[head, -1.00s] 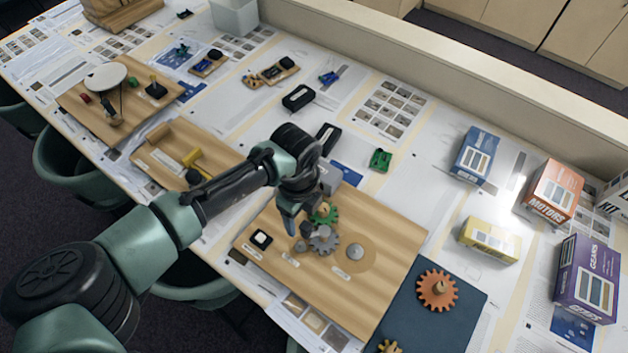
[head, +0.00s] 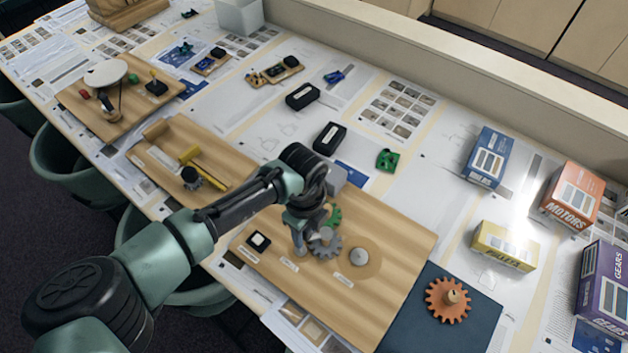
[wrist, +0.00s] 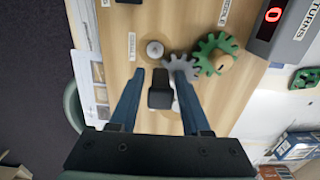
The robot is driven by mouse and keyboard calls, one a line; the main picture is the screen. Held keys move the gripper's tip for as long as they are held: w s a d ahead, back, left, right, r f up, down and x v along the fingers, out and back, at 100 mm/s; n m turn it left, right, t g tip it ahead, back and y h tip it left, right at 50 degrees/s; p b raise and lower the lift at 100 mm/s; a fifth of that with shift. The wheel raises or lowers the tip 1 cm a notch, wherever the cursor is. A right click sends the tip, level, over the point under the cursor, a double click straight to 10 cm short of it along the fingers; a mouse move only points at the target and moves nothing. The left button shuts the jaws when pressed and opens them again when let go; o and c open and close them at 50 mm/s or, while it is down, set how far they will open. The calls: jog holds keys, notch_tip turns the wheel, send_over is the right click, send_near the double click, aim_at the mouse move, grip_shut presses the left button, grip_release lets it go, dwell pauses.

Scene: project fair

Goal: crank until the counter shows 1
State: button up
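The counter (wrist: 272,22), a dark box labelled TURNS, shows a red 0 in the wrist view. In the head view its grey case (head: 336,178) is partly behind my wrist. The green gear (wrist: 212,50) carries a wooden knob (wrist: 223,62) and meets a grey gear (wrist: 180,68). In the head view the green gear (head: 334,214) is partly hidden by my gripper. My gripper (wrist: 157,72) is open, with its blue fingers apart above the board, beside the grey gear. A dark block (wrist: 160,90) shows between the fingers; I cannot tell its height or any contact.
A bare metal peg (head: 359,257) stands on the wooden board (head: 385,275). An orange gear (head: 448,299) lies on a dark mat (head: 410,310). Boxes (head: 503,246) stand at the right.

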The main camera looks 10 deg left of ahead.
grip_shut()
dwell(0.3)
jog(key=shift+w+a+f+b, duration=0.15)
jog(key=shift+w+a+b, duration=0.05)
jog(key=shift+w+b, duration=0.35)
jog(key=shift+w+d+b, duration=0.55)
jog(key=shift+w+b, duration=0.1)
jog(key=shift+w, duration=0.3)
jog(key=shift+w+d+b, duration=0.55)
jog(key=shift+w+b, duration=0.1)
jog(key=shift+w, duration=0.25)
jog(key=shift+w+d+b, duration=0.55)
jog(key=shift+w+b, duration=0.1)
jog(key=shift+w, duration=0.3)
